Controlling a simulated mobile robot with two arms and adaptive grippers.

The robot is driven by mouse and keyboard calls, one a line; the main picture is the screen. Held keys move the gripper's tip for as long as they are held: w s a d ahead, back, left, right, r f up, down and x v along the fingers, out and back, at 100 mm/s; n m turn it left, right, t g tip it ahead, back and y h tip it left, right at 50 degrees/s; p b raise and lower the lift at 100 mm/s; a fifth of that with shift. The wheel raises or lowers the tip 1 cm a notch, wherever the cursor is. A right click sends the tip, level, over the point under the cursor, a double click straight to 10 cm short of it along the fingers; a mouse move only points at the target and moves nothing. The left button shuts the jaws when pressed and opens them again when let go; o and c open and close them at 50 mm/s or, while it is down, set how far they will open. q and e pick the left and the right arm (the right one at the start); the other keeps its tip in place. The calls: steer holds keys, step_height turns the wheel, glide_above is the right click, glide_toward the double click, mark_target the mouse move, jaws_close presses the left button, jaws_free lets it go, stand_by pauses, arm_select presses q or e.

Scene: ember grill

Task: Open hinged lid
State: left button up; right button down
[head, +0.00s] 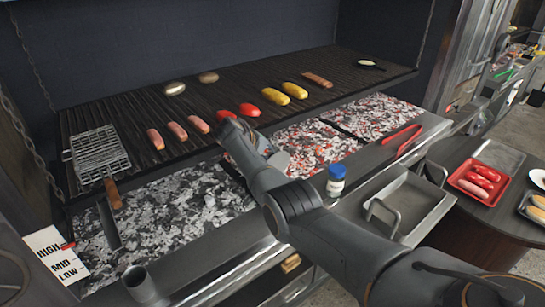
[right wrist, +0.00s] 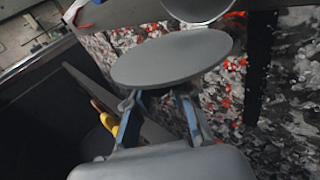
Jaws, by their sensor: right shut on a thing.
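My right gripper (head: 238,140) reaches over the front edge of the grill, above the coals. In the right wrist view its two fingers (right wrist: 158,98) are shut at the near edge of a flat grey oval disc, which looks like the lid (right wrist: 172,55). A round grey rim (right wrist: 196,10) shows just beyond the lid at the top of that view; it may be the vessel the lid belongs to. In the head view a bit of grey (head: 278,160) shows beside my gripper, mostly hidden by the arm. The hinge and how far the lid stands open cannot be told. My left gripper is not in view.
Sausages, red and yellow peppers (head: 285,93) and a wire basket (head: 97,153) lie on the grate. Glowing coals (head: 305,145) lie below. A blue-capped jar (head: 336,180), red tongs (head: 405,140) and a metal tray (head: 412,200) are right of my arm.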

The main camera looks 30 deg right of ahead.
stand_by(0.9)
steer(key=c, duration=1.2)
jaws_free()
steer(key=v, duration=1.2)
steer(key=shift+a, duration=0.1)
